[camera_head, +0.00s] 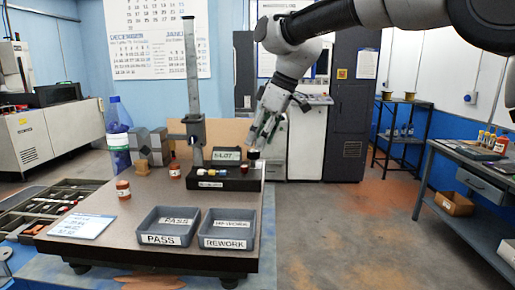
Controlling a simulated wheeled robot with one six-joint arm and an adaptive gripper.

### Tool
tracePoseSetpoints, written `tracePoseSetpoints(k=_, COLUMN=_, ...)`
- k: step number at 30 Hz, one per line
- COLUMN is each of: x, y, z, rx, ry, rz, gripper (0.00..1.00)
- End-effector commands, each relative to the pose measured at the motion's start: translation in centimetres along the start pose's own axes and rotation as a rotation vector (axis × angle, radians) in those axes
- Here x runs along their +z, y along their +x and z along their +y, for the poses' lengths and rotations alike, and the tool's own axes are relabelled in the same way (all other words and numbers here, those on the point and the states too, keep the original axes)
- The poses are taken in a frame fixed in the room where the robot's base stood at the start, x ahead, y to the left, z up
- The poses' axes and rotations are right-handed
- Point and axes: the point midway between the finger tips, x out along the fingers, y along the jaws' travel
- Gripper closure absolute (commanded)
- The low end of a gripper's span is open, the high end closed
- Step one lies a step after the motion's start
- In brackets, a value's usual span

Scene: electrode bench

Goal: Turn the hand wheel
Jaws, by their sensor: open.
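On the dark bench plate (120,205) stands a grey vertical post (191,70) with a clamp block (195,131) low on it. A black fixture block (215,182) sits at its foot, with small labels. I cannot pick out the hand wheel for certain; a small dark round knob (253,155) shows at the right end of the fixture. My gripper (262,134) points down just above and right of this knob. Its fingers look open and empty. Whether they touch the knob is too small to tell.
Two grey trays, PASS (163,239) and REWORK (227,242), lie at the plate's front. Two small orange-brown jars (123,190) (174,170) stand behind and left. A blue-topped bottle (117,135) stands at the back left. Open floor (350,230) lies right.

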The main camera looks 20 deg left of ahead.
Motion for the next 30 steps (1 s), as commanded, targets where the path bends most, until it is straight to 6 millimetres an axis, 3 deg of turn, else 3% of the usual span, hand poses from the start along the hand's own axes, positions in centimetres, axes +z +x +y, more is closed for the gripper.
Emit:
tracePoseSetpoints(k=7, x=0.0, y=3.2, z=-0.1, rx=-0.001, ry=0.000, rz=-0.001, gripper=0.48)
tracePoseSetpoints(k=17, x=0.0, y=3.6, z=0.0, rx=0.000, ry=0.001, rz=0.000, gripper=0.48)
tracePoseSetpoints(k=24, x=0.0, y=3.6, z=0.0, rx=0.000, ry=0.001, rz=0.000, gripper=0.92)
tracePoseSetpoints(k=30, x=0.0, y=3.6, z=0.0, rx=0.002, ry=0.005, rz=0.000, gripper=0.93)
